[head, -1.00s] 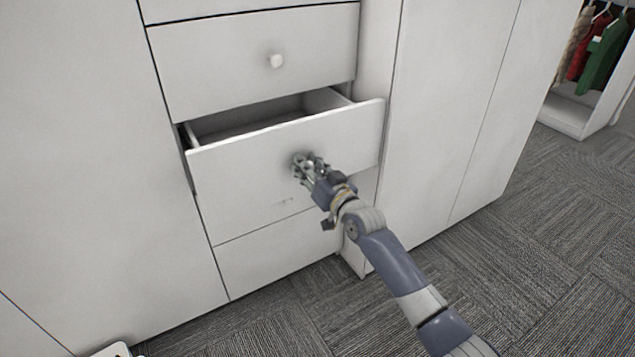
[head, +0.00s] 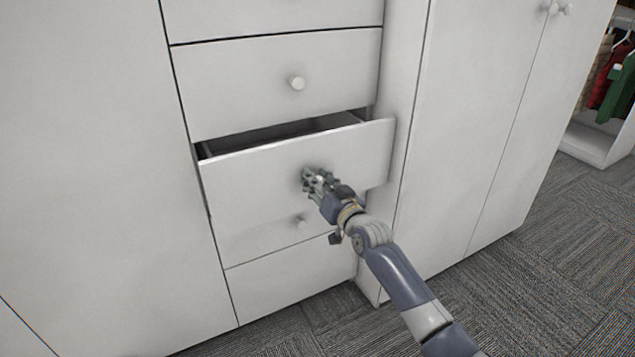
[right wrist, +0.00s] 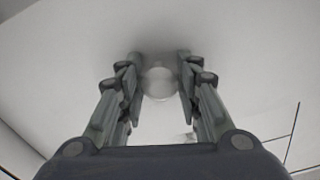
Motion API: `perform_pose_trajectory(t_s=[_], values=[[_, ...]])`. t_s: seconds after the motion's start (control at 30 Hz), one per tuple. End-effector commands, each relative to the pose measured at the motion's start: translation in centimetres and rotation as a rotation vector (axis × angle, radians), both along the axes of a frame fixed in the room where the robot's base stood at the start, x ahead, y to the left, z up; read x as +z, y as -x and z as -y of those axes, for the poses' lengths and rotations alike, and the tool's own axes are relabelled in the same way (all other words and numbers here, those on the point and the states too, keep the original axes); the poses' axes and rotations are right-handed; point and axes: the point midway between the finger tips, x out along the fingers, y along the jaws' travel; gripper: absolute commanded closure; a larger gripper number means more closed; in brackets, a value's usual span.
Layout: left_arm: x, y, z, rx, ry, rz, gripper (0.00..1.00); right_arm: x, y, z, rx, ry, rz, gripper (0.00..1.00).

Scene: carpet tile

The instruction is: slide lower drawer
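A white drawer (head: 250,185) in the cabinet stands partly pulled out, with a narrow strip of its inside showing behind its front. My right gripper (head: 312,178) is at the middle of this drawer's front. In the right wrist view its fingers (right wrist: 161,75) lie on both sides of the round white knob (right wrist: 160,88) and seem to touch it, so it looks shut on the knob. The drawer below has its own white knob (head: 300,221), just under my gripper, and looks shut. My left gripper is not in view.
A shut drawer with a round knob (head: 297,83) is above the open one. Tall cabinet doors (head: 480,120) stand to the right, a flat white panel (head: 90,170) to the left. Grey carpet (head: 540,270) is clear at the lower right. Clothes hang at the far right.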

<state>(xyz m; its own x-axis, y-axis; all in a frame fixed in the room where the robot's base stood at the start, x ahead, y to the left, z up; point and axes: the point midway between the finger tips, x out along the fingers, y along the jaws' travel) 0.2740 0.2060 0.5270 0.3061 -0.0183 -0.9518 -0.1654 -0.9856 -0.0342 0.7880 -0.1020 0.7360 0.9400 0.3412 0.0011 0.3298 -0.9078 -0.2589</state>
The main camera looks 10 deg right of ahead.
Motion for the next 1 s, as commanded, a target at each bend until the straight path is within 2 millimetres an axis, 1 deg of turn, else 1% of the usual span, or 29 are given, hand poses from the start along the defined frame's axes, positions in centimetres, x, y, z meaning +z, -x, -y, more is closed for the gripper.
perform_pose_trajectory(t_s=[0.37, 0.53, 0.67, 1.0], values=[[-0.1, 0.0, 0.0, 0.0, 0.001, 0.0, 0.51, 0.0, 0.1, 0.0, 0.0, 0.0, -0.001, 0.51], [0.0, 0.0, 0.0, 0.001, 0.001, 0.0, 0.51, -0.1, 0.8, 0.3, 0.001, 0.0, -0.002, 0.51], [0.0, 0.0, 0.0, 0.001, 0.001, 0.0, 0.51, -0.2, 2.2, 0.7, 0.001, 0.0, -0.002, 0.51], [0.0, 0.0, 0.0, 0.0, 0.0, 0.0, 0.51, -0.2, 7.2, 2.6, 0.0, 0.0, -0.001, 0.51]])
